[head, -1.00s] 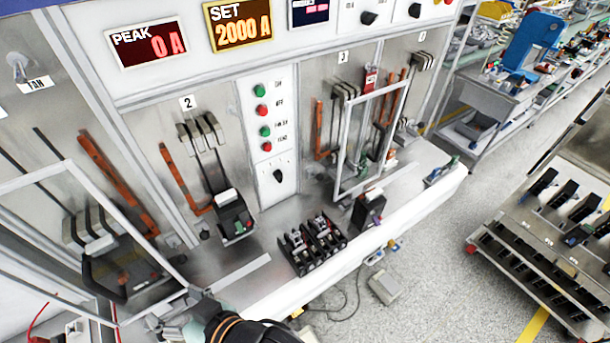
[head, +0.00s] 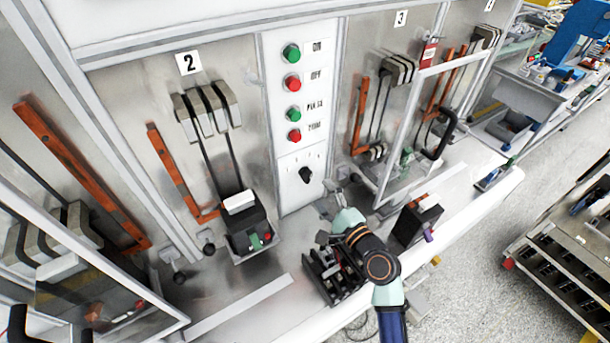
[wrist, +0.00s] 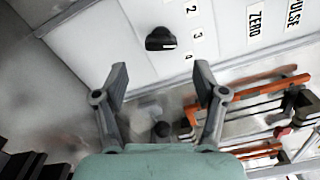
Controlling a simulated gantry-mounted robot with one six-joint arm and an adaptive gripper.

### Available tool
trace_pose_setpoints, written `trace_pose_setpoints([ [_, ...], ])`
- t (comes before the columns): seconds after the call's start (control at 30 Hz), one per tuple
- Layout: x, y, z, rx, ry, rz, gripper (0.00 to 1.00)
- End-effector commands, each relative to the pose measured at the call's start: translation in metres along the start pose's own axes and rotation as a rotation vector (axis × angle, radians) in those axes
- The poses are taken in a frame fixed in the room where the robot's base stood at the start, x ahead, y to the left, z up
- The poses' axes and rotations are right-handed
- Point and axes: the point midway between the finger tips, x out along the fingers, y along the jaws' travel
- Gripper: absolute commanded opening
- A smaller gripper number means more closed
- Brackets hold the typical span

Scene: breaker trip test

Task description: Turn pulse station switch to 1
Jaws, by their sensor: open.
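The pulse station switch is a black rotary knob (head: 306,174) low on the white control panel (head: 300,220), below the green and red buttons. In the wrist view the knob (wrist: 160,39) sits beyond my fingertips, roughly centred between them. The labels 2, 3 and 4 stand to its right; a label 1 is not visible there. A white mark shows on the knob's right end, facing the labels around 3. My gripper (wrist: 160,75) is open and empty, with the knob clear of both fingers. In the head view my gripper (head: 330,203) is just below and right of the knob.
A breaker (head: 245,225) stands in bay 2 left of the panel. A black multi-pole unit (head: 325,275) lies on the bench below my arm, and a black box (head: 415,222) stands to the right. A clear-framed guard (head: 405,135) stands open at bay 3.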

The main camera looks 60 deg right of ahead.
Motion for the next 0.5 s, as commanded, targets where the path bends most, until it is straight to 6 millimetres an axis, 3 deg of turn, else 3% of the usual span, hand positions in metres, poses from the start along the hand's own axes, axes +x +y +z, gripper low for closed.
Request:
trace_pose_setpoints([
  [0.3,0.057,-0.001,0.002,-0.004,-0.004,-0.001,0.71],
  [0.5,0.071,0.0,0.002,-0.004,-0.003,0.0,0.71],
])
